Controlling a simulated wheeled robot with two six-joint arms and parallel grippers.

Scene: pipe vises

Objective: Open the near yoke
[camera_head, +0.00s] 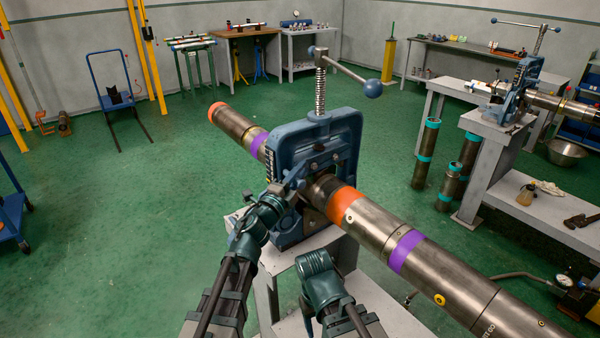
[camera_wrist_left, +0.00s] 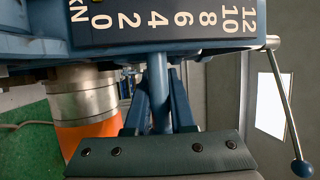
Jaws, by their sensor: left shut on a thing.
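The near yoke (camera_head: 345,125) is a blue frame standing upright around a long steel pipe (camera_head: 378,222) with orange and purple bands. Its threaded screw (camera_head: 320,85) rises from the top, with a ball-ended handle. My left gripper (camera_head: 294,186) is at the yoke's near left side, by the pipe. In the left wrist view, the left gripper (camera_wrist_left: 158,112) is shut on a narrow blue bar (camera_wrist_left: 157,75) below a numbered scale plate (camera_wrist_left: 165,20). The bar's lower end is hidden. My right arm shows at the bottom, but its gripper is out of sight.
The yoke stands on a grey stand (camera_head: 275,268). A second vise (camera_head: 520,90) holds a pipe on a bench at the right. Several upright pipes (camera_head: 425,155) stand beside that bench.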

